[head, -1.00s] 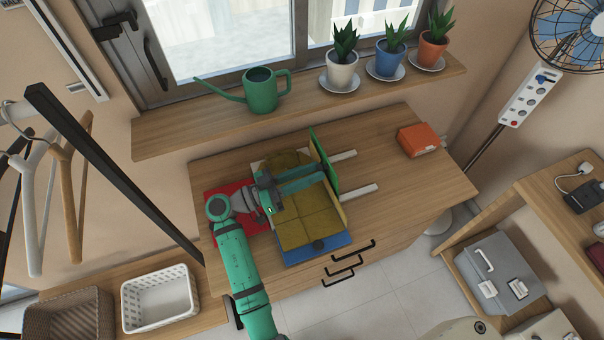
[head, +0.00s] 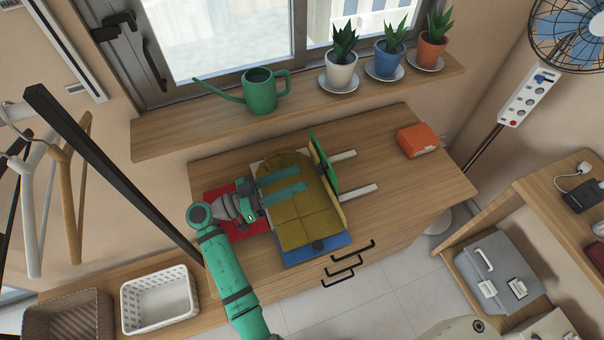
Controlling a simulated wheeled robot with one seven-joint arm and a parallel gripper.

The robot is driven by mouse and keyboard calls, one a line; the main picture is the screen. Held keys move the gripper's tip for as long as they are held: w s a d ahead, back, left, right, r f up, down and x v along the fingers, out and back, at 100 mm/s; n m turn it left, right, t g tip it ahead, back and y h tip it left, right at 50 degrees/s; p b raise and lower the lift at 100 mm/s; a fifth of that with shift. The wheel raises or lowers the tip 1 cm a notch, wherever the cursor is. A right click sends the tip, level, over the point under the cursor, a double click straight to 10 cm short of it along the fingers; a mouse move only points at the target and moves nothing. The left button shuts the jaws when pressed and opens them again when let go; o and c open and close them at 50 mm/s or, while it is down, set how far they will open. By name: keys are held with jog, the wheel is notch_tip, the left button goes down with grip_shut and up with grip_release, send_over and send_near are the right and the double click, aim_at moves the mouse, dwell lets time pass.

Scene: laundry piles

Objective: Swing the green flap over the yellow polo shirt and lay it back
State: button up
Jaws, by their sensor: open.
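The yellow polo shirt (head: 300,228) lies on a folding board in the middle of the dresser top. The green flap (head: 324,163) stands raised, nearly upright, along the shirt's right side. A paler yellow strip stands against the flap's lower part; I cannot tell whether it is shirt cloth. My gripper (head: 304,179) is open and empty, its two teal fingers pointing right over the upper part of the shirt. A gap shows between the fingertips and the flap. My wrist hides part of the red panel (head: 213,203) on the left.
A blue panel (head: 318,249) shows at the board's front edge. Two pale rails (head: 358,191) lie right of the flap, with bare wood beyond. An orange box (head: 417,139) sits at the back right. A watering can (head: 262,92) and potted plants stand on the sill behind.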

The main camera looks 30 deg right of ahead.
jog(key=shift+w+a+f, duration=0.1)
jog(key=shift+a+f, duration=0.05)
jog(key=shift+a, duration=0.8)
jog(key=shift+w+a+f, duration=0.1)
jog(key=shift+a, duration=0.85)
jog(key=shift+w+a+f, duration=0.1)
jog(key=shift+a+f, duration=0.05)
jog(key=shift+a, duration=0.8)
